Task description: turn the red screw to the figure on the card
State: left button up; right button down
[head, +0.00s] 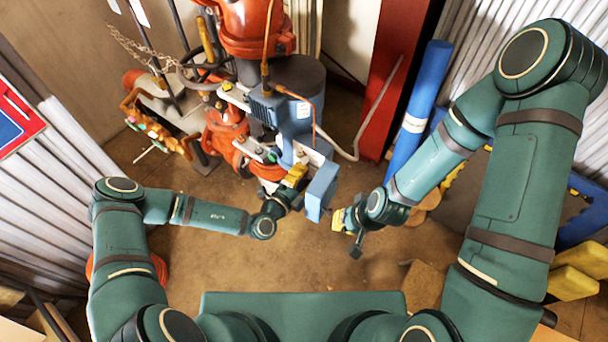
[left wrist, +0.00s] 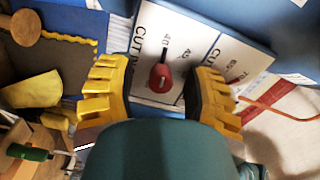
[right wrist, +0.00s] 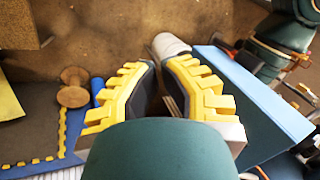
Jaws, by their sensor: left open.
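The red screw (left wrist: 162,77) shows in the left wrist view as a red knob with a dark pointer, on a white scale plate (left wrist: 148,42) lettered "CUT IN" with small figures near the pointer. My left gripper (head: 297,188) is open at the pressure switch; its yellow fingers stand either side of the screw, with gaps visible. A second lettered plate (left wrist: 225,62) lies to the right. My right gripper (head: 345,220) is just right of the blue cover (head: 321,191); its fingers are slightly apart, holding nothing I can make out. I cannot identify the card with the figure.
Red and blue pump pipework (head: 282,100) fills the back middle. A blue cylinder (head: 418,110) leans at the right by a red post (head: 389,75). Yellow blocks (head: 575,275) lie at the far right. Bare floor (head: 215,275) is free between my arms.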

pick_arm(q)
jog(key=v, duration=1.2)
jog(key=shift+d, duration=0.1)
